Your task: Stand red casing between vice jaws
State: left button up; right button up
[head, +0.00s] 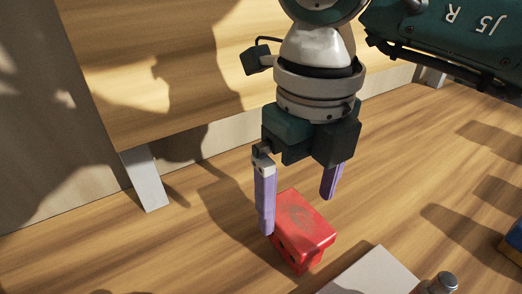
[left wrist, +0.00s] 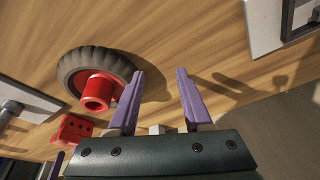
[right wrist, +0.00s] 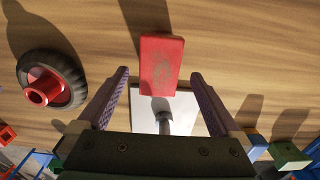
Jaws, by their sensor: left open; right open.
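The red casing (head: 304,226), a block with holes in its near side, sits on the wooden surface in the head view. It also shows in the right wrist view (right wrist: 162,66) and seems to be the red block (left wrist: 72,128) in the left wrist view. My right gripper (head: 297,215) is open above the casing, one finger at its left edge, the other behind it. Contact is unclear. My left gripper (left wrist: 160,73) is open and empty over bare wood. A pale plate with a metal cylinder (head: 372,272) lies beside the casing; I cannot make out vice jaws.
A black tyre (right wrist: 67,72) with a red hub lies left of the casing in the right wrist view. Blue and green parts (right wrist: 288,155) stand at lower right. A raised wooden board (head: 150,90) on pale legs stands behind. Wood left of the casing is clear.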

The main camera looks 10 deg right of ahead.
jog(key=shift+f, duration=1.15)
jog(key=shift+f+b, duration=0.25)
jog(key=shift+b, duration=0.15)
grip_shut()
dwell(0.3)
